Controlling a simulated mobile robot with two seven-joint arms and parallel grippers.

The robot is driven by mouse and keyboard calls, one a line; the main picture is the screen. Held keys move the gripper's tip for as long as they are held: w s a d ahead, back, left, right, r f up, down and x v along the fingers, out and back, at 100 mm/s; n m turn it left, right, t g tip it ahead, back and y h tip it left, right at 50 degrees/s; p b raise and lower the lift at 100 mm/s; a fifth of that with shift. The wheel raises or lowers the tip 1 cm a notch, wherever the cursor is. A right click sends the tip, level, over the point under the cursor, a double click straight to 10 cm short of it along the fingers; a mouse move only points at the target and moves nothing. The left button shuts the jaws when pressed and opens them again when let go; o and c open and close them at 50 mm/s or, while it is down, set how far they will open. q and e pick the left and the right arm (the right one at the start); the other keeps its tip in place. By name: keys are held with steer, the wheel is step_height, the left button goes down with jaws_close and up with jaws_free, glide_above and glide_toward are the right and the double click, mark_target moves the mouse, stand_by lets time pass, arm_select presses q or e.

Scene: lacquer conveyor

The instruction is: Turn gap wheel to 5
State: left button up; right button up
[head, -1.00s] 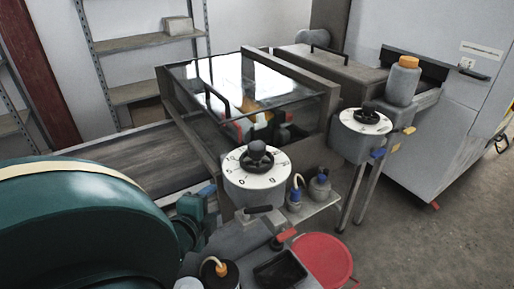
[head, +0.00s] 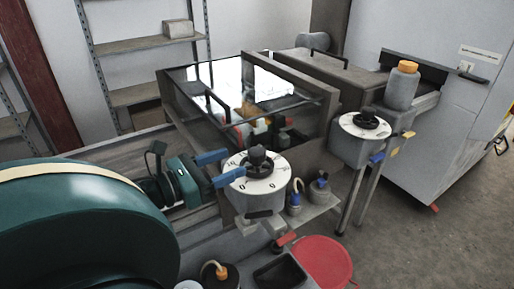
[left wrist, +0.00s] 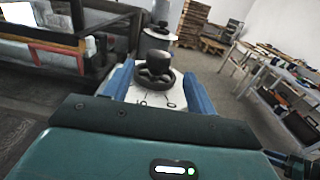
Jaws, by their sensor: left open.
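A near dial (head: 270,182) has a white numbered face and a dark handwheel with a knob (head: 257,156) on top. It stands on a grey post in front of the glass-covered machine. A second, similar dial (head: 366,125) stands farther right; I cannot tell which is named the gap wheel. My left gripper (head: 236,163) is open, its blue fingers at the left side of the near handwheel. In the left wrist view the dark handwheel (left wrist: 154,77) sits ahead between the open fingers (left wrist: 159,68), apparently ungripped. The dial's setting is too small to read. My right gripper is out of view.
The glass-covered machine (head: 252,85) stands behind the near dial. Small bottles with blue collars (head: 295,197) stand on a shelf right of it. A red round lid (head: 323,262) lies below. A grey canister with an orange cap (head: 402,85) stands behind the far dial.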

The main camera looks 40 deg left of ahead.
mark_target(250, 154)
arm_select(q)
steer(key=x, duration=0.6)
steer(key=shift+w+p, duration=0.3)
steer(key=shift+p, duration=0.1)
steer(key=shift+x, duration=0.9)
steer(key=c, duration=1)
steer(key=shift+o, duration=0.2)
steer(key=shift+n+y, duration=0.3)
steer(key=shift+y, duration=0.2)
